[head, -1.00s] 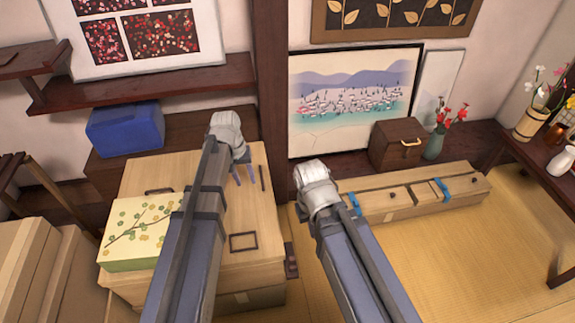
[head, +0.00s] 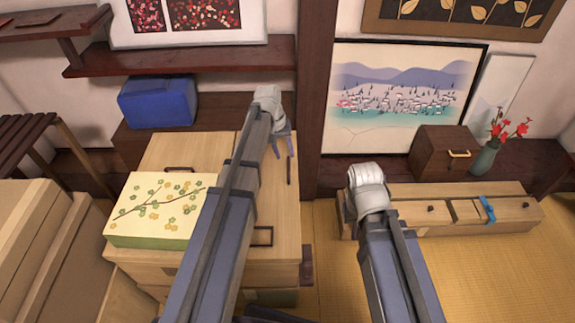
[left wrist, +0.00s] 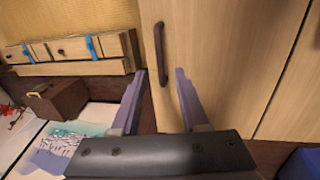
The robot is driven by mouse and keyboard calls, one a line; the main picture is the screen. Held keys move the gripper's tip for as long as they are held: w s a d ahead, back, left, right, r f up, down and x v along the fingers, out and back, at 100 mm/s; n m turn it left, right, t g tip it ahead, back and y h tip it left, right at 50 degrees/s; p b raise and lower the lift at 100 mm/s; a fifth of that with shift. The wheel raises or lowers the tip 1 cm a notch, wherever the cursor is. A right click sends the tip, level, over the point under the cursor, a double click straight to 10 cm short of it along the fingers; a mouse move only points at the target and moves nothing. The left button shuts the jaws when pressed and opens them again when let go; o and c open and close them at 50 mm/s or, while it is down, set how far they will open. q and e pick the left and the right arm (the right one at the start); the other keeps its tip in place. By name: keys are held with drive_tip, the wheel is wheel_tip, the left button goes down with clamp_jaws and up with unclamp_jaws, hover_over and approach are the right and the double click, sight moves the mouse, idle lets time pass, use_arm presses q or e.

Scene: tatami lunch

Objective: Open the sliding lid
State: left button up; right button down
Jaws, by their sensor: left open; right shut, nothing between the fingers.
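The pale wooden chest (head: 205,283) stands in the middle of the head view. Its flat top (head: 275,195), seemingly the sliding lid, bears a slim dark bar handle (head: 289,170) near its right edge. My left gripper (head: 283,150) is open at that handle. In the left wrist view the handle (left wrist: 160,52) lies ahead between the two spread fingertips (left wrist: 158,78), not gripped. My right gripper (head: 366,200) is right of the chest, in front of the low cabinet, shut and empty; its fingers are hidden by the hand and arm.
A blossom-patterned box (head: 160,208) sits on the chest's left part. A blue box (head: 158,102) stands behind. The low cabinet (head: 525,214) with a blue strap (head: 487,209) is to the right. Pale boxes (head: 50,250) crowd the left. Tatami (head: 500,280) is free at front right.

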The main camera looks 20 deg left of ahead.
sight(288, 166)
use_arm(q)
drive_tip(key=f+b, duration=0.2)
drive_tip(key=f, duration=0.1)
drive_tip(key=d+f+b, duration=0.1)
drive_tip(key=f+b, duration=0.1)
drive_tip(key=shift+w, duration=0.1)
drive_tip(key=shift+c, duration=0.4)
clamp_jaws()
idle(0.9)
